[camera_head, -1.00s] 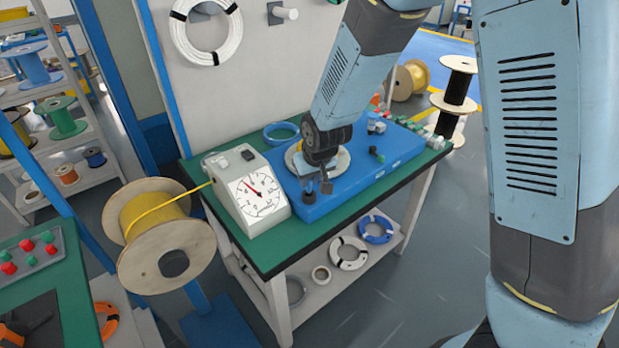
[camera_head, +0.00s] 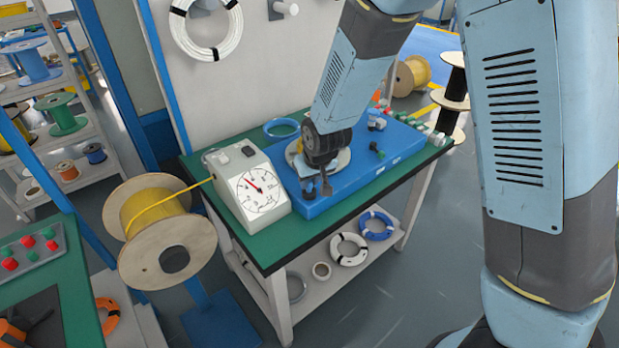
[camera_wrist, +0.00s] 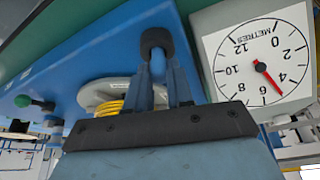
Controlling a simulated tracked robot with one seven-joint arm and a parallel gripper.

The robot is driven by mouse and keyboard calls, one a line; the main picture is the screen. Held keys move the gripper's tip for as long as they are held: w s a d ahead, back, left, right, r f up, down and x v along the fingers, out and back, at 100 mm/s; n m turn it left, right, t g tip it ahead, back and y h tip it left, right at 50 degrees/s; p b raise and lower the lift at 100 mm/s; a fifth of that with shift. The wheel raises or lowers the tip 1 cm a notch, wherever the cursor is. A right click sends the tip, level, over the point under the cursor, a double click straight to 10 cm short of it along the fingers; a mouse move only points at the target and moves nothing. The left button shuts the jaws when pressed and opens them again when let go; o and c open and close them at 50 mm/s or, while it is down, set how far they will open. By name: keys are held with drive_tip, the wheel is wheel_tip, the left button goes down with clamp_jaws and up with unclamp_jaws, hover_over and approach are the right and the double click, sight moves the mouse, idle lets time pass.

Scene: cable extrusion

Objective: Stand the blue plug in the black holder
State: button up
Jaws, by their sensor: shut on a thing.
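My gripper (camera_head: 318,186) is low over the front left part of the blue bench unit (camera_head: 350,188). In the wrist view my gripper (camera_wrist: 161,66) has its two fingers closed on the blue plug (camera_wrist: 161,76). The far end of the plug meets the black holder (camera_wrist: 157,40), a rounded black piece at the edge of the blue unit. The plug's end overlaps the holder in this view, and I cannot tell how deep it sits. In the head view the plug and holder are too small and covered to make out clearly.
A white meter box with a dial (camera_head: 260,196) stands close left of my gripper; its dial (camera_wrist: 258,70) is at right in the wrist view. A pale disc (camera_wrist: 95,95) with yellow cable lies beside the fingers. A yellow cable reel (camera_head: 158,208) stands left of the table.

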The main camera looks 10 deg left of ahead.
drive_tip(key=shift+f, duration=0.4)
idle(0.7)
drive_tip(key=o, duration=0.9)
drive_tip(key=shift+r, duration=0.1)
drive_tip(key=shift+r, duration=3.9)
